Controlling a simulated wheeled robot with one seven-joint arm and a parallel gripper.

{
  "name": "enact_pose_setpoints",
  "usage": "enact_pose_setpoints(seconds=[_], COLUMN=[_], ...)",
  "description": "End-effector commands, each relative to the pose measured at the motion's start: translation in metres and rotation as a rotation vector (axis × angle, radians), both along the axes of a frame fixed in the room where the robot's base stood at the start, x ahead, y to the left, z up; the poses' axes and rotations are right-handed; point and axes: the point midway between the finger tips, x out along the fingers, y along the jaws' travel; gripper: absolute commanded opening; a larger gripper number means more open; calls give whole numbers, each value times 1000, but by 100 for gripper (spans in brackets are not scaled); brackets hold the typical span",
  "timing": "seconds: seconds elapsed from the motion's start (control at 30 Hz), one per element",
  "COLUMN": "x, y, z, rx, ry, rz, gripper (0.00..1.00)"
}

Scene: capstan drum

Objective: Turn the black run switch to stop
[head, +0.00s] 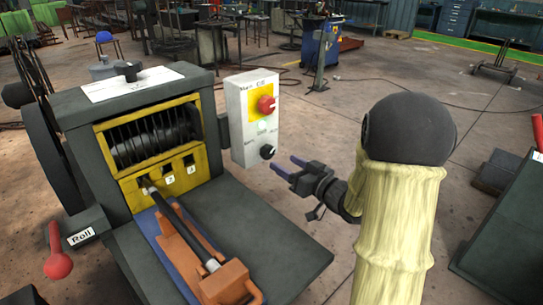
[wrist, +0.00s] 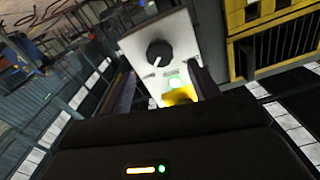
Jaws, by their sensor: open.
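The black run switch (head: 267,151) is a round knob low on the front of a white control box (head: 240,120). In the wrist view the switch (wrist: 159,53) shows a white pointer mark aimed toward the green lamp side, slightly to the left. Small labels beside it are too blurred to read surely.
A red knob (head: 266,104) on a yellow plate and a green lamp (head: 262,125) sit above the switch. The dark machine with its yellow frame (head: 140,184) stands left. A red-balled lever (head: 58,264) is at its front left.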

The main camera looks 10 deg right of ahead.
Motion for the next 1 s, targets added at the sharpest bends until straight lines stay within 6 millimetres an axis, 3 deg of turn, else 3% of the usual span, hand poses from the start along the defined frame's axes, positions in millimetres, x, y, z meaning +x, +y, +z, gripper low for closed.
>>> enact_pose_setpoints(seconds=[0.33, 0.73, 0.77, 0.9, 1.0], x=[49, 59, 59, 59, 59], y=[29, 34, 34, 34, 34], z=[-1, 0, 0, 0, 0], rx=[0, 1, 1, 1, 1], ry=[0, 1, 1, 1, 1], rz=[2, -1, -1, -1, -1], gripper=[61, 61, 59, 31, 16])
